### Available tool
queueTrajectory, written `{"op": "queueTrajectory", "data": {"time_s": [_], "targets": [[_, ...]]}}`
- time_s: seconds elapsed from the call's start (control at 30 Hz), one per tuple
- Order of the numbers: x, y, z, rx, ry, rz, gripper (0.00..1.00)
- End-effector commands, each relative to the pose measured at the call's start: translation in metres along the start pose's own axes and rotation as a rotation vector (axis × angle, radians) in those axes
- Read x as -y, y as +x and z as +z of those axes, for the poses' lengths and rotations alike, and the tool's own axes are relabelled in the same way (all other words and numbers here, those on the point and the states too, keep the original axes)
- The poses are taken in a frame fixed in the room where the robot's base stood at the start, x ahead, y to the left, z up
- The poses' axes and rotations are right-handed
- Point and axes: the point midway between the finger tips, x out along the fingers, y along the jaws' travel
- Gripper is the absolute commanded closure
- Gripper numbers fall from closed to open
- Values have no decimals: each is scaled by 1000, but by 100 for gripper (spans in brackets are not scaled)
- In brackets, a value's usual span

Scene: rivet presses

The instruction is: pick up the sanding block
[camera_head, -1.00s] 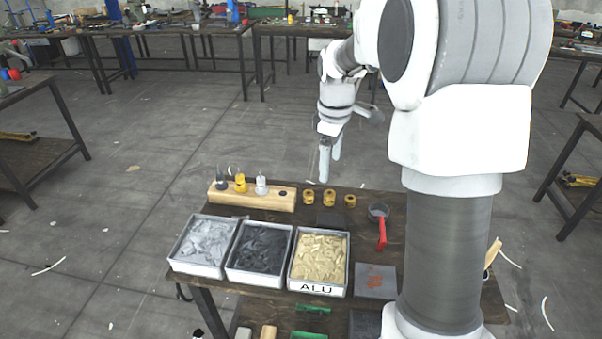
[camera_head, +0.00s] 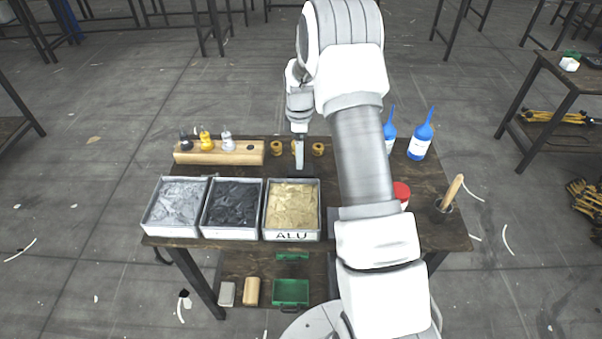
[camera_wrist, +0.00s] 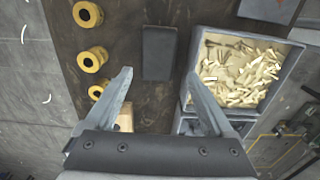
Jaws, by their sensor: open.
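A dark, flat rectangular block (camera_head: 301,172), which I take to be the sanding block, lies on the wooden bench top between the brass rings and the ALU tray. In the wrist view the dark block (camera_wrist: 159,53) lies just beyond the gap between my fingertips. My gripper (camera_wrist: 160,73) is open with nothing between its fingers. In the head view my gripper (camera_head: 299,152) points down above the bench beside the block and partly hides it. I cannot tell its exact height above the bench.
Brass rings (camera_wrist: 92,59) stand beside the block. A wooden holder (camera_head: 220,153) with small bottles is to the left. The ALU tray (camera_head: 291,236) and two other trays stand in front. Blue-capped bottles (camera_head: 418,148) are at right. A grey block (camera_head: 226,294) and tan block (camera_head: 251,291) lie on the lower shelf.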

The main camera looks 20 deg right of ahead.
Motion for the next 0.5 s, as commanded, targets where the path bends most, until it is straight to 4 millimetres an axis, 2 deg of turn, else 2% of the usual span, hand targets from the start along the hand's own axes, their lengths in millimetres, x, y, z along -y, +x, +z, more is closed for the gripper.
{"op": "queueTrajectory", "data": {"time_s": [0.1,0.37,0.5], "targets": [[0,18,0,1,0,-2,12],[-1,36,1,0,1,-1,12],[-3,56,4,1,1,-1,12]]}}
